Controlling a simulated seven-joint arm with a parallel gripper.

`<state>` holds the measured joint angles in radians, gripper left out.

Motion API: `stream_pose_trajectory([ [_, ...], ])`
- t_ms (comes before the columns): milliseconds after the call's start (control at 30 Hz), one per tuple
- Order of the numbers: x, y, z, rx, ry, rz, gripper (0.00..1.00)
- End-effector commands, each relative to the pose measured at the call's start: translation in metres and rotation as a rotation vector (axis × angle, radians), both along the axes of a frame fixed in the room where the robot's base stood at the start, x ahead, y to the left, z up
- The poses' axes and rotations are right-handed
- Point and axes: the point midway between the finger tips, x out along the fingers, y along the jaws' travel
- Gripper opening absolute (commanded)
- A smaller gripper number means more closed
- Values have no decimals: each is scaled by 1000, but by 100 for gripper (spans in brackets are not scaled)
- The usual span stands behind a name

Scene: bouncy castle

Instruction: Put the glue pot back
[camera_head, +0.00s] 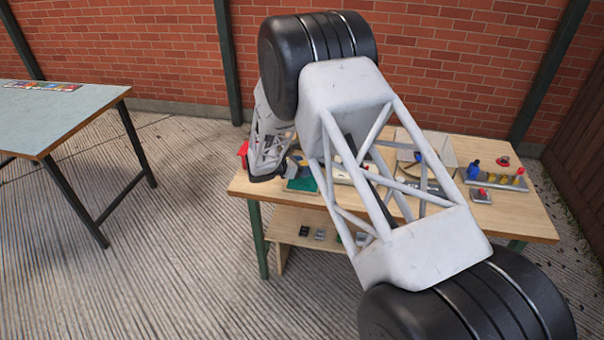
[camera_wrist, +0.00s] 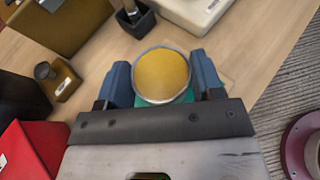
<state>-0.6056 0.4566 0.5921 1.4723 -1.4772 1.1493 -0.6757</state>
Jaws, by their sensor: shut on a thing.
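The glue pot, seen as a round pot with an amber-yellow top and pale rim (camera_wrist: 163,75), sits between the two blue fingers of my gripper (camera_wrist: 164,82) in the wrist view. The fingers are shut on its sides. A green patch (camera_wrist: 150,101) shows below it, and it also shows on the bench in the head view (camera_head: 300,185). I cannot tell whether the pot touches it. In the head view my arm covers much of the bench, and the gripper and pot are small at its left end.
The wooden bench (camera_head: 530,222) carries a brown box (camera_wrist: 62,22), a small block with a knob (camera_wrist: 62,82), a black cup (camera_wrist: 133,20), a white item (camera_wrist: 195,10) and a red item (camera_wrist: 32,150). A rack of coloured items (camera_head: 495,180) stands right. Another table (camera_head: 60,110) is left.

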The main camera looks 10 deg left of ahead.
Motion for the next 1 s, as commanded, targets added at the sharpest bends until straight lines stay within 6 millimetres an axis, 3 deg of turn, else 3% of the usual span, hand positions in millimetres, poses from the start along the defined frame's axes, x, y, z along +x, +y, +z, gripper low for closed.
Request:
stream_pose_trajectory([
  [267,0,0,-4,0,0,0,23],
  [600,0,0,-33,1,-1,0,23],
  [1000,0,0,-36,1,-1,0,23],
])
